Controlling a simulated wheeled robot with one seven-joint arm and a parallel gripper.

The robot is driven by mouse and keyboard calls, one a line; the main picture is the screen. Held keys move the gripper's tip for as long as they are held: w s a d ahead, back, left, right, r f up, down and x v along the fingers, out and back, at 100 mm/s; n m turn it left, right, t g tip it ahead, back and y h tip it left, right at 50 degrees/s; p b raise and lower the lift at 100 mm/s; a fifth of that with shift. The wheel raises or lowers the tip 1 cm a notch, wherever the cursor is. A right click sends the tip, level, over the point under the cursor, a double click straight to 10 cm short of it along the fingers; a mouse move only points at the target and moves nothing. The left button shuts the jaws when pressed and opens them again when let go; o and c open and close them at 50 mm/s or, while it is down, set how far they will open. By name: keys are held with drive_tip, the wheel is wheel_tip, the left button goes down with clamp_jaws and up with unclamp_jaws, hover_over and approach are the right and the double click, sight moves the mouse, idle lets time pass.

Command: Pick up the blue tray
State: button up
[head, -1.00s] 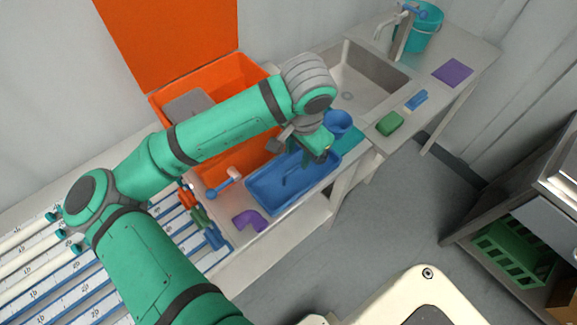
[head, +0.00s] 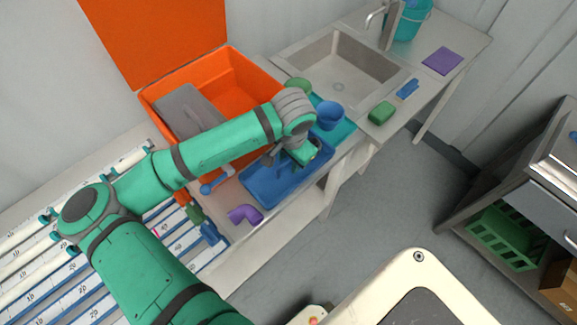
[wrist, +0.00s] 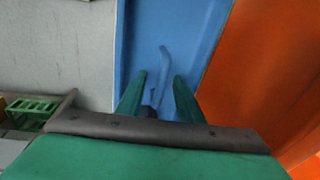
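The blue tray (head: 272,190) lies on the bench in front of the orange bin. It fills the middle of the wrist view (wrist: 190,30), with a raised blue handle (wrist: 164,62) along its floor. My gripper (wrist: 160,76) is over the tray, pointing down at it. Its two green fingers are apart, one on each side of the handle's line. I cannot tell whether they touch the tray. In the head view my wrist and gripper hide part of the tray and its handle.
The orange bin (head: 245,75) stands behind, with a grey slab (head: 187,108) in it. A blue cup (head: 330,115) stands near the tray's right end, on a teal mat (head: 345,130). A purple elbow pipe (head: 245,214) lies at its left. A sink (head: 338,75) is beyond.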

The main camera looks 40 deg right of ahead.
sight(290, 160)
clamp_jaws()
idle(0.3)
drive_tip(key=shift+r, duration=0.45)
drive_tip(key=r, duration=0.2)
drive_tip(key=shift+s+r, duration=0.25)
drive_tip(key=shift+r, duration=0.15)
drive_tip(key=s+r, duration=0.9)
drive_tip(key=s, duration=0.4)
drive_tip(key=shift+s+r, duration=0.15)
drive_tip(key=shift+s, duration=0.1)
